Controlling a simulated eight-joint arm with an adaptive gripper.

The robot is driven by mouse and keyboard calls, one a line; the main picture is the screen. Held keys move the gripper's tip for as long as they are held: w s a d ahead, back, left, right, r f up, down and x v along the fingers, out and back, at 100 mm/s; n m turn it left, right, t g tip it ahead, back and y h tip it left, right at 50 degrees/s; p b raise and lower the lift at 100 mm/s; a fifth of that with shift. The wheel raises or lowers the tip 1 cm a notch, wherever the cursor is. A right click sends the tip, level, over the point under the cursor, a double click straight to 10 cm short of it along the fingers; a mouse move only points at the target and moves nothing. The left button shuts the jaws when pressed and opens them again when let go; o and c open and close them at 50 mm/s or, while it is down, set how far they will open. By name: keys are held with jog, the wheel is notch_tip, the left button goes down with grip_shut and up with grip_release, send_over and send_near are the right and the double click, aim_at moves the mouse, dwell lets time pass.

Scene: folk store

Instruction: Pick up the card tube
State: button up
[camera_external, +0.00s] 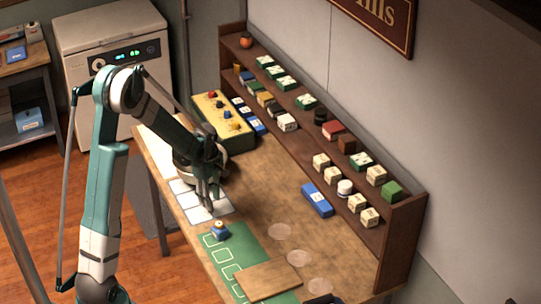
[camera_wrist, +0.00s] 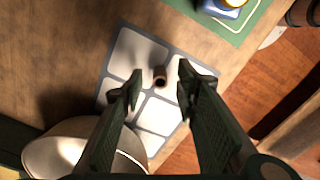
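The card tube (camera_wrist: 160,76) is a small brown cylinder with a dark open end. In the wrist view it stands on the mat of white squares (camera_wrist: 140,49), near the middle of the picture. My gripper (camera_wrist: 158,83) is open, with one finger to each side of the tube in this view and a gap on both sides. The fingers do not appear to touch it; the height between them and the tube is hard to judge. In the external view my gripper (camera_external: 209,203) points down over the mat, and I cannot make out the tube there.
A yellow box with knobs (camera_external: 224,122) stands behind my gripper. A wooden shelf (camera_external: 395,240) with several small boxes runs along the wall. The table's middle is clear.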

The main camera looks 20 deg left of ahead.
aim_at(212, 212)
jog(key=shift+f, duration=1.9)
jog(key=c, duration=0.9)
